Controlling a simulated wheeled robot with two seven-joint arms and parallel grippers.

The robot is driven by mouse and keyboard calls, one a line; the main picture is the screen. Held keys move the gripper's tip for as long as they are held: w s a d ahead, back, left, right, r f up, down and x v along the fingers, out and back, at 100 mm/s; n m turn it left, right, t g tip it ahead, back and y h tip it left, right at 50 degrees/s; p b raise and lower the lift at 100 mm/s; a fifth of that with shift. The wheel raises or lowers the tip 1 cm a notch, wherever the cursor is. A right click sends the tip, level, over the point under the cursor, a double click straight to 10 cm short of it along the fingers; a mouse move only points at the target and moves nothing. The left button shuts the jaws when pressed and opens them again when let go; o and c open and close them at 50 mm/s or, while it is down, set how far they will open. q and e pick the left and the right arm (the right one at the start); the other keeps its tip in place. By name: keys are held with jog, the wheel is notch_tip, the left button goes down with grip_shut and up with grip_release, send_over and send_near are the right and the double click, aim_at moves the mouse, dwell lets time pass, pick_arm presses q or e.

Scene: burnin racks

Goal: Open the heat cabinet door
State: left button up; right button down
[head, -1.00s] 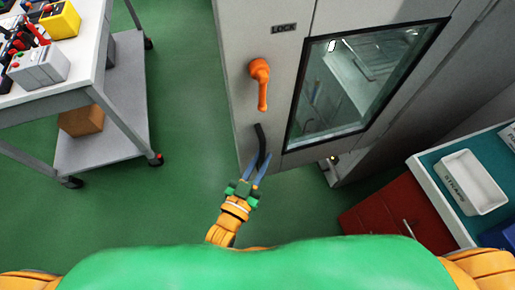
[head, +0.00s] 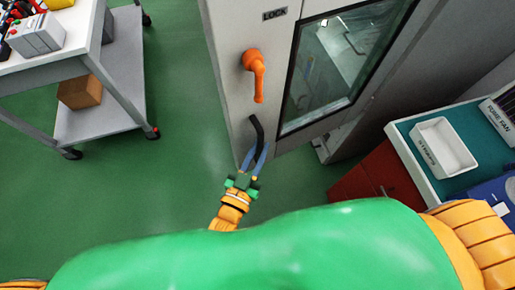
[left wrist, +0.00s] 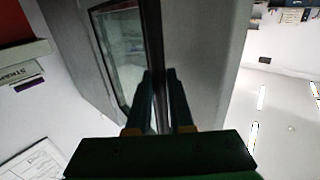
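The heat cabinet is a tall grey cabinet whose door (head: 286,28) has a dark-framed glass window (head: 335,65). An orange lock handle (head: 255,75) hangs down beneath the word LOCK on its left side. Below it is a black upright pull handle (head: 256,128). My left gripper (head: 258,152), with blue fingers, is at the lower end of the black handle. The left wrist view shows the dark handle bar (left wrist: 153,45) running between the two fingers (left wrist: 160,90), which look apart. Firm contact cannot be made out. My right gripper is out of view.
A grey cart (head: 125,95) with devices on top and a cardboard box (head: 80,92) on its shelf stands at the left. A bench (head: 405,135) with a white tray (head: 443,147) and red drawers (head: 372,178) stands at the right. Green floor is clear between cart and cabinet.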

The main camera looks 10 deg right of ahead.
pick_arm(q)
jog(key=o, duration=0.3)
jog(key=shift+d+r, duration=0.15)
jog(key=shift+o, duration=0.7)
jog(key=shift+d, duration=0.2)
jog(key=v, duration=0.7)
jog(key=s+a+f+g+y, duration=0.1)
jog(key=a+f+g+y, duration=0.2)
jog(key=f, duration=0.6)
jog(key=s+a+f+g+y, duration=0.2)
jog(key=a+f, duration=0.3)
jog(key=f, duration=0.4)
jog(key=s+a+f+n+g+y, duration=0.4)
jog(key=s+a+f+g, duration=0.5)
jog(key=s+a+f, duration=0.4)
jog(key=s, duration=0.3)
jog(key=shift+y, duration=0.4)
